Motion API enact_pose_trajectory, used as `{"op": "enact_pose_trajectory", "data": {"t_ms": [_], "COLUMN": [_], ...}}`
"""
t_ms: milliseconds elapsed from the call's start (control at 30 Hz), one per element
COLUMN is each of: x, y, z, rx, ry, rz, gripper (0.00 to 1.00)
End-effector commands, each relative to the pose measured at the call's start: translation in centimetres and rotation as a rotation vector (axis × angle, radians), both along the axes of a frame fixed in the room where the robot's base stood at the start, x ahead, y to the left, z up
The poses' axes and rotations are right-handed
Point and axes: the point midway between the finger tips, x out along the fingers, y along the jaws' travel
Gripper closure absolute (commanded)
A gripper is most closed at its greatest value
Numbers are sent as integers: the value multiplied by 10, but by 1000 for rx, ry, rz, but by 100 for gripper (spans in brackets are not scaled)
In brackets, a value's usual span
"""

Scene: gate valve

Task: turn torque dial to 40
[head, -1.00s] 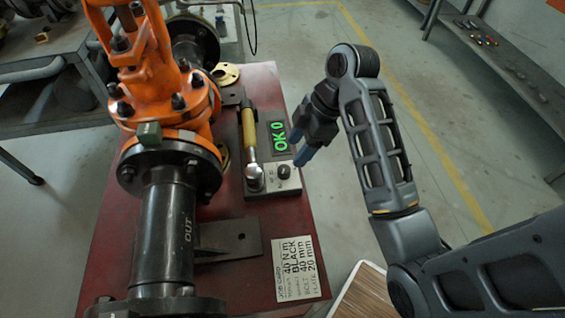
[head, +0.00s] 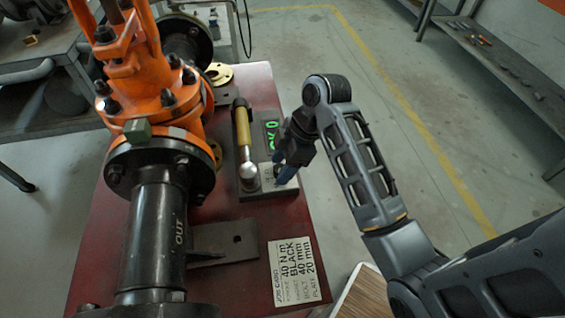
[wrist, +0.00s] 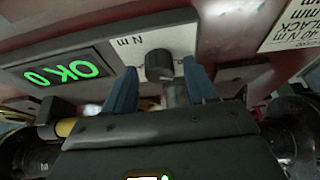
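The torque dial (wrist: 158,64) is a small dark round knob on a pale plate marked "N m" in the wrist view. In the head view it is largely hidden behind my blue fingertips. My gripper (wrist: 162,84) is open, with one blue finger on each side of the dial in the wrist picture; I see gaps and cannot tell how deep the fingers reach. In the head view my gripper (head: 282,170) is at the right end of the tester block (head: 268,190). The green display (wrist: 62,72) reads "OK 0"; it also shows in the head view (head: 271,133).
A torque wrench with a yellow handle (head: 243,130) lies just left of the display. The orange valve (head: 150,75) and black pipe (head: 155,235) stand further left. A job card (head: 296,270) reading 40 N m lies on the red base (head: 230,285). Open floor is on the right.

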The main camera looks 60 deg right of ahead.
Motion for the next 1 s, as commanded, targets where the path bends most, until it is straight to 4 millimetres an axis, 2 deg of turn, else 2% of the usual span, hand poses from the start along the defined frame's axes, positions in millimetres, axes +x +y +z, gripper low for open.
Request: {"op": "enact_pose_trajectory", "data": {"t_ms": [67, 533, 767, 1000], "x": [0, 0, -1, -2], "y": [0, 0, 0, 1], "z": [0, 0, 2, 5], "rx": [0, 0, 1, 1], "ry": [0, 0, 1, 3], "rz": [0, 0, -21, -132], "gripper": [52, 97, 97, 97]}}
